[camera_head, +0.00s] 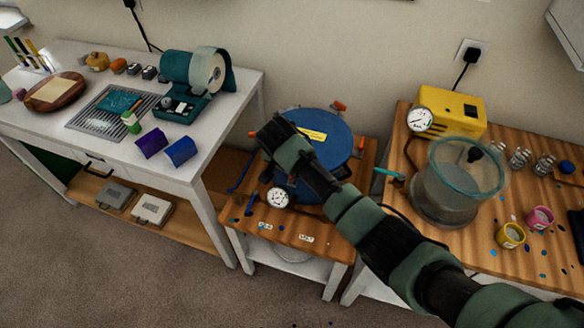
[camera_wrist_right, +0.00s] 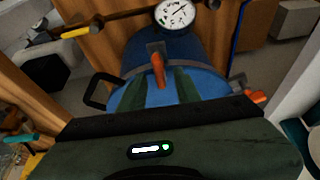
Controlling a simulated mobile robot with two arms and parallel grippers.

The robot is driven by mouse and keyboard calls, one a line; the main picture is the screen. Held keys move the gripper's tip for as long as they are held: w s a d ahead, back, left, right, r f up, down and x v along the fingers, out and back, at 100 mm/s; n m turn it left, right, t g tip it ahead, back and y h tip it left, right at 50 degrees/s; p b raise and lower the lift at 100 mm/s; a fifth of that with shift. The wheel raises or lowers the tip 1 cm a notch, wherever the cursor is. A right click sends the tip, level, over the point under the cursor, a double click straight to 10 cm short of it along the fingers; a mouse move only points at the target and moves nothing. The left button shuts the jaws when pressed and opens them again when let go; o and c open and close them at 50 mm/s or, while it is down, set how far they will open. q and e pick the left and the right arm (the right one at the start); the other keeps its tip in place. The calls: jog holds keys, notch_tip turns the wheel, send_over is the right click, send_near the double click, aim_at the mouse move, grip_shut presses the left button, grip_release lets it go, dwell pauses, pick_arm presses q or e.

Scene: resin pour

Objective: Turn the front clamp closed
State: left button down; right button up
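The blue pressure pot (camera_head: 335,135) stands on a low wooden stand, with a yellow label on its lid. My right gripper (camera_head: 285,148) is over the pot's left-front part in the head view and hides some of it. In the right wrist view, its two green fingers (camera_wrist_right: 160,84) are apart, pointing at the pot. The front clamp's orange handle (camera_wrist_right: 158,70) stands upright near the gauge (camera_wrist_right: 175,14), between the fingertips; I cannot tell whether they touch it. The front clamp is hidden in the head view. My left gripper is not in view.
Other orange clamp handles show at the pot's back (camera_head: 340,106) and on its side in the wrist view (camera_wrist_right: 256,97). A clear vacuum chamber (camera_head: 455,185) and yellow pump (camera_head: 452,108) stand on the right bench. A white workbench (camera_head: 215,110) is at left.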

jog(key=b+v, duration=0.1)
jog(key=v, duration=0.5)
jog(key=shift+s+r, duration=0.2)
jog(key=shift+r, duration=0.1)
